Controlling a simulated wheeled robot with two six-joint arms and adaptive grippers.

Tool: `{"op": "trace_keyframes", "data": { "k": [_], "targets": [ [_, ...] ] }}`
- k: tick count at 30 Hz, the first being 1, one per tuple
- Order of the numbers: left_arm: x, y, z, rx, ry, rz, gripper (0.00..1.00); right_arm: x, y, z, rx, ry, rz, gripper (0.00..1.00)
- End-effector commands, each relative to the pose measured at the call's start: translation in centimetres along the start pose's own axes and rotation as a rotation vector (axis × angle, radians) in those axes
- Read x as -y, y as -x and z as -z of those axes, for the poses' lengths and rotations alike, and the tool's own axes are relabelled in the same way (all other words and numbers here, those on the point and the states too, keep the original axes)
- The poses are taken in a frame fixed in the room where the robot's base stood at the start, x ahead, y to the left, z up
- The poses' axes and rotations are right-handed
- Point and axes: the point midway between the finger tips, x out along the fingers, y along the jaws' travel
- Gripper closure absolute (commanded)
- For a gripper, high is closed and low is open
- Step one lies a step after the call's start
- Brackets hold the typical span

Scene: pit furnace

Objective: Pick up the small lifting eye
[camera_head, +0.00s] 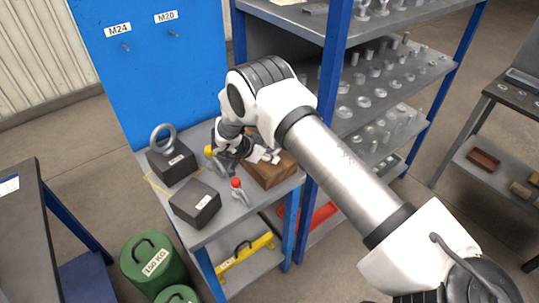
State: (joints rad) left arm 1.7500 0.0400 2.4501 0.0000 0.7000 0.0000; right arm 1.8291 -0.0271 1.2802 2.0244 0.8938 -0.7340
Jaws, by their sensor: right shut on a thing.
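My right gripper (236,152) reaches down over the back of the grey bench (228,222), beside a wooden block (273,172) with white tags. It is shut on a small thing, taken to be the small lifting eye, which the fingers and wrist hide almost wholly. A large steel lifting eye (162,136) stands upright on a dark labelled block (171,164) to the left, apart from the gripper. My left gripper is out of view.
A second dark block (195,204), a red-topped tool (238,188) and a yellow-topped piece (210,151) crowd the bench. A blue panel (150,75) rises behind. Shelves (385,75) of steel parts stand right. Green weights (151,262) sit on the floor.

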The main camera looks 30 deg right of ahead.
Motion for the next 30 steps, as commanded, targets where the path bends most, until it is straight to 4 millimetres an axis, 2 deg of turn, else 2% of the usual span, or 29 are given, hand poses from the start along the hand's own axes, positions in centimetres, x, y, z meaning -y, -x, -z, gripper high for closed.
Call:
{"op": "trace_keyframes", "data": {
  "k": [7, 14, 22, 25, 30],
  "targets": [
    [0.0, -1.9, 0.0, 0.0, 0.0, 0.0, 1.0, 0.1, 2.0, 2.0, -0.001, -0.004, 0.005, 1.0],
    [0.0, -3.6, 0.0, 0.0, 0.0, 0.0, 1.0, 0.2, 6.0, -1.6, -0.004, 0.001, 0.007, 1.0],
    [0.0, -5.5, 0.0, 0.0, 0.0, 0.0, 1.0, 0.3, 12.2, -6.6, -0.004, 0.0, 0.007, 1.0],
    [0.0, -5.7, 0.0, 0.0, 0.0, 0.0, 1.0, 0.3, 13.6, -7.5, -0.003, -0.001, 0.004, 1.0],
    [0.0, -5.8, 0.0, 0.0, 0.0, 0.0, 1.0, 0.3, 14.5, -8.2, -0.001, -0.002, 0.002, 1.0]
  ]
}}
